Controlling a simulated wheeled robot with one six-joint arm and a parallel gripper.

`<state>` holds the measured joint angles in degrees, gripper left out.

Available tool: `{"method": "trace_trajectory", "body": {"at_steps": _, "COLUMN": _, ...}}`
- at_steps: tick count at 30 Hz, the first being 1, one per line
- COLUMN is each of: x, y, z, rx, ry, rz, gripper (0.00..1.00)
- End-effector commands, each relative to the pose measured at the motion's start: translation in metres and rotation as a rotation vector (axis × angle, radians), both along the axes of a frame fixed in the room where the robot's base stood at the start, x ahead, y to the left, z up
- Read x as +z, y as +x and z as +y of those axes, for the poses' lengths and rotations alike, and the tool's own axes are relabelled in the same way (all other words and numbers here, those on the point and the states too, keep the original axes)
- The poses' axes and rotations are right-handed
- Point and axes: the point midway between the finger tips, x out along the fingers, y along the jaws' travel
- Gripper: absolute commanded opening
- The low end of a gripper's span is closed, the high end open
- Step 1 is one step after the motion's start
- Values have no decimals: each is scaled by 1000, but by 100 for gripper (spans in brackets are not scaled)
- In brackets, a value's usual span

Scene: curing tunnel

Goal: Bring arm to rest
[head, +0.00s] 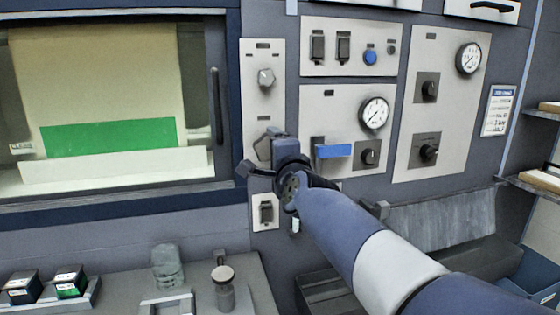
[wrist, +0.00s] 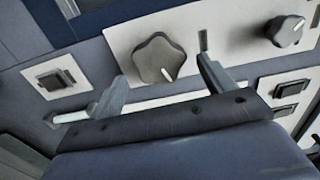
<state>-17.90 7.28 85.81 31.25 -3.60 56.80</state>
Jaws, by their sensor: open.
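My gripper (head: 262,157) is at the narrow light panel (head: 250,90) left of the gauges. Its arm reaches in from the lower right. In the wrist view my gripper (wrist: 161,70) is open, with one finger on each side of a dark lobed knob (wrist: 158,58). I see no clear contact, and I cannot tell how deep the fingers sit around it. In the head view this knob (head: 262,146) is partly hidden behind my gripper. The knob has a pale pointer line near its lower right edge in the wrist view.
A round knob (head: 266,78) is above and a rocker switch (head: 266,212) below. A blue lever (head: 333,151) and gauge (head: 374,113) are close on the right. The tunnel window (head: 110,95) is left. A bench (head: 195,275) below holds a glass jar (head: 167,266) and a stamp-like tool (head: 223,285).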

Motion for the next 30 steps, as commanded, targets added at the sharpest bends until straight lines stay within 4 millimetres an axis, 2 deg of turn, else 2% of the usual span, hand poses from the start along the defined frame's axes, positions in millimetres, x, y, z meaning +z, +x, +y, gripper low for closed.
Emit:
{"method": "trace_trajectory", "body": {"at_steps": 7, "x": 0, "y": 17, "z": 5, "rx": 0, "ry": 0, "rz": 0, "gripper": 78}}
{"method": "trace_trajectory", "body": {"at_steps": 19, "x": 0, "y": 16, "z": 5, "rx": 0, "ry": -10, "rz": -3, "gripper": 78}}
{"method": "trace_trajectory", "body": {"at_steps": 25, "x": 1, "y": 4, "z": 1, "rx": 0, "ry": 0, "rz": -1, "gripper": 78}}
{"method": "trace_trajectory", "body": {"at_steps": 30, "x": 1, "y": -19, "z": -5, "rx": 0, "ry": 2, "rz": -2, "gripper": 78}}
